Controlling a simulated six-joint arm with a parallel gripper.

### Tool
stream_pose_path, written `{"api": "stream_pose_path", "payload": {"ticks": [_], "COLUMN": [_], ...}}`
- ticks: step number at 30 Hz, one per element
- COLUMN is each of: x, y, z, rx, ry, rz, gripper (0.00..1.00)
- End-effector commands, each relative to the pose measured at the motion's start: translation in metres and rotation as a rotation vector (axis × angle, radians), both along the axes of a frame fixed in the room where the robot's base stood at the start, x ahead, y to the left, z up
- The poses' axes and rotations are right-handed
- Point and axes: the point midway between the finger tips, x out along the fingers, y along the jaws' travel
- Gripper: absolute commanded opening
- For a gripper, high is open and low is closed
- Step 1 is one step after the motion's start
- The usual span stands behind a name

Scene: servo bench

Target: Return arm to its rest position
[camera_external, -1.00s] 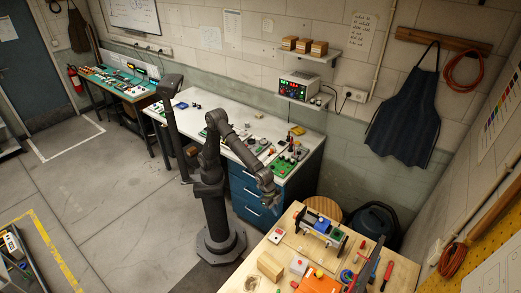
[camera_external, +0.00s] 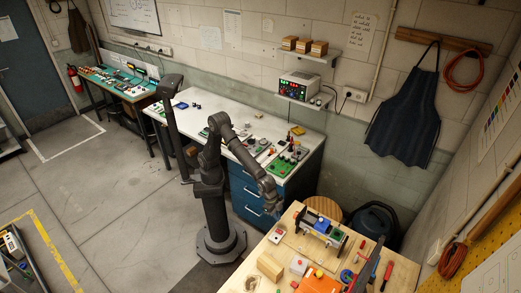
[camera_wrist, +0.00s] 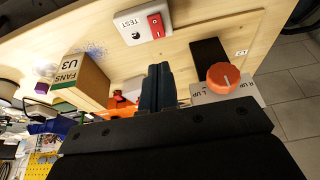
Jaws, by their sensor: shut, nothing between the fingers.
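My arm stands on its dark pedestal in the middle of the external view. It is bent, with the forearm sloping down to the right.
In the wrist view a wooden block marked FANS U3 (camera_wrist: 80,82), a white TEST box (camera_wrist: 143,27) with a red switch and an orange knob (camera_wrist: 223,77) lie around the fingers. A white workbench (camera_external: 190,95) stands behind my arm.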

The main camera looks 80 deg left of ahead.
Motion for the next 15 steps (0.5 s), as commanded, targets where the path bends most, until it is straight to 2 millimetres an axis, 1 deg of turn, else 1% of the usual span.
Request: {"api": "stream_pose_path", "payload": {"ticks": [1, 3, 6, 9, 15], "x": [-0.003, -0.006, -0.009, -0.011, -0.012], "y": [0.002, 0.005, 0.009, 0.011, 0.012], "z": [0.012, 0.024, 0.038, 0.046, 0.048], "rx": [-0.004, -0.004, -0.003, -0.003, 0.000], "ry": [-0.003, -0.003, -0.001, -0.001, 0.000], "rz": [0.000, 0.000, 0.000, 0.000, 0.000], "gripper": [0.00, 0.00, 0.00, 0.00, 0.00]}}
